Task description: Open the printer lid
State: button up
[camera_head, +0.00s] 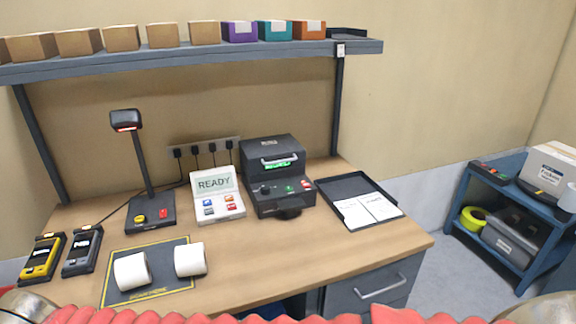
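The dark printer (282,180) stands on the wooden desk, right of the middle. Its lid (271,147) has a silver handle and a green-lit strip at the front. The lid looks closed, sitting on the printer body. The printer's front has a dark knob, a green button and a red button. My gripper is not in view, so its state and its place relative to the lid cannot be seen.
A white panel reading READY (214,190) stands just left of the printer, and a paper tray (351,187) lies to its right. A scanner stand (143,170) and two paper rolls (131,271) are further left. A shelf (200,55) hangs above. The desk's front right is clear.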

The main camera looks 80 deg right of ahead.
aim_at(266, 154)
jog(key=u, duration=0.05)
jog(key=k, duration=0.35)
jog(key=z, duration=2.15)
jog(key=i, duration=0.15)
jog(key=z, duration=0.45)
